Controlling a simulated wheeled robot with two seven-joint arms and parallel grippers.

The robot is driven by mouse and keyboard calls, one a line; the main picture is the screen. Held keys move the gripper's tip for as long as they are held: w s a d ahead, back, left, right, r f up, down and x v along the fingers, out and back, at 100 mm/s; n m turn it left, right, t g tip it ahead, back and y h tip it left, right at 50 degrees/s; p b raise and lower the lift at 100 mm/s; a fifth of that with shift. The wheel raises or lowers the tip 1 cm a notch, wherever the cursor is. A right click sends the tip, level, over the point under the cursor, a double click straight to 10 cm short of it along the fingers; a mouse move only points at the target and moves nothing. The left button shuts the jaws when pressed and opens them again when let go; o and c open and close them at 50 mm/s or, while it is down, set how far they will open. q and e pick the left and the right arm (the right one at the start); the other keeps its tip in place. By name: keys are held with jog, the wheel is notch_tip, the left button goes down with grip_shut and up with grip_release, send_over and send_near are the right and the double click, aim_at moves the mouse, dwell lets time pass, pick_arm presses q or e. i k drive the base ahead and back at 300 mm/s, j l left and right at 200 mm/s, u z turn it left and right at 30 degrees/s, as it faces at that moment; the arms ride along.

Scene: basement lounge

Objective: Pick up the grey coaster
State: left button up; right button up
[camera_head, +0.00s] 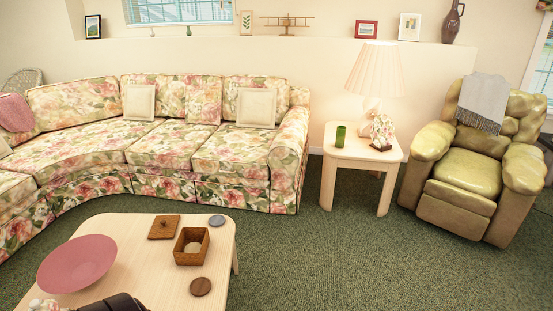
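The grey coaster (216,220) is a small round disc lying flat on the light wooden coffee table (165,285), close to its far right corner. It is fully visible, with nothing on top of it. A square brown wooden box (191,246) stands a little nearer and to its left, apart from it. A round dark brown coaster (201,286) lies nearer, by the table's right edge. Neither of my grippers shows in the head view.
A wooden lid (164,227) and a wide pink bowl (77,264) are on the coffee table. A dark object is cut off at the bottom edge. The floral sofa (170,140) stands behind. Green carpet (310,265) is clear to the right, before the side table (360,153) and armchair (468,166).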

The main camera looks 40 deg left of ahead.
aim_at(217, 220)
jog(key=i+u, duration=0.3)
jog(key=i, duration=0.2)
jog(key=i+l+u, duration=0.15)
jog(key=i+u, duration=0.15)
jog(key=i, duration=0.2)
jog(key=i+l+u, duration=0.3)
jog(key=i, duration=0.15)
jog(key=i+u, duration=0.65)
jog(key=u, duration=0.2)
jog(key=i+l+u, duration=0.1)
jog(key=i+u, duration=0.3)
jog(key=i+l+u, duration=0.2)
jog(key=u, duration=0.2)
jog(key=i+l+u, duration=0.25)
jog(key=u, duration=0.15)
